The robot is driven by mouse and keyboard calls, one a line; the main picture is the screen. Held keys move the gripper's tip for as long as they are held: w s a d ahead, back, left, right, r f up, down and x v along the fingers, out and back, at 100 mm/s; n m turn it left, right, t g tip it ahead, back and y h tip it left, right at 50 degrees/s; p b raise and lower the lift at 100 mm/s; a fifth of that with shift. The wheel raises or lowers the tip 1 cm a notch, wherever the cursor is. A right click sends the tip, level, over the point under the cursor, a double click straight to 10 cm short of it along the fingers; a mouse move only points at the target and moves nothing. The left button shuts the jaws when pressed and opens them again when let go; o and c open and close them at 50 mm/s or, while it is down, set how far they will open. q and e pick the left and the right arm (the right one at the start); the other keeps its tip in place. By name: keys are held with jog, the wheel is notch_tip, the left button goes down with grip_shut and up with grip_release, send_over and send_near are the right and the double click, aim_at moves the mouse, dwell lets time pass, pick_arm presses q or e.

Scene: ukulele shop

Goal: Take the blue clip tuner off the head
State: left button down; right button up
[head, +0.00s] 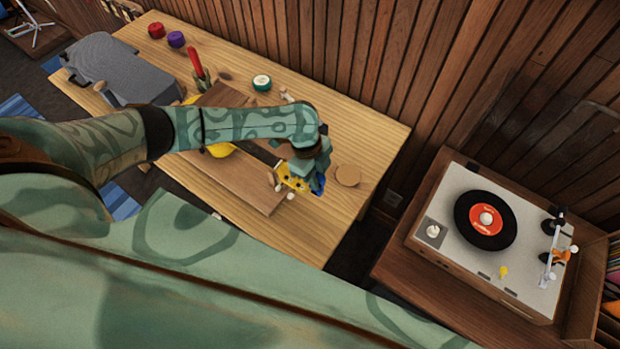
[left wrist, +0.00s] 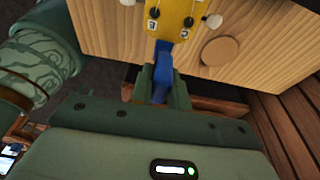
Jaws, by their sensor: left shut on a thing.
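The yellow ukulele head (head: 291,178) with its pale tuning pegs lies over the brown board on the workbench; in the left wrist view it shows at the top (left wrist: 180,18). The blue clip tuner (head: 319,184) is at the end of the head; it also shows in the left wrist view (left wrist: 161,62). My left gripper (left wrist: 161,82) is shut on the tuner, one finger on each side. The tuner's upper end meets the head's edge in the picture; I cannot tell if it still grips. My arm hides most of the ukulele. My right gripper is not in view.
The workbench (head: 385,130) carries a brown board (head: 245,192), a round wooden coaster (head: 347,176), a green-and-white round item (head: 261,82) and a grey case (head: 120,68). A record player (head: 490,255) stands to the right. A slatted wall closes the back.

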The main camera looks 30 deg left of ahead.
pick_arm(q)
jog(key=shift+d, duration=0.2)
jog(key=shift+s+d+p, duration=0.15)
jog(key=shift+d+p, duration=0.25)
jog(key=shift+d, duration=0.65)
jog(key=shift+r, duration=0.2)
notch_tip(320, 180, up, 8)
jog(key=p, duration=0.8)
jog(key=shift+f, duration=0.15)
dwell(0.9)
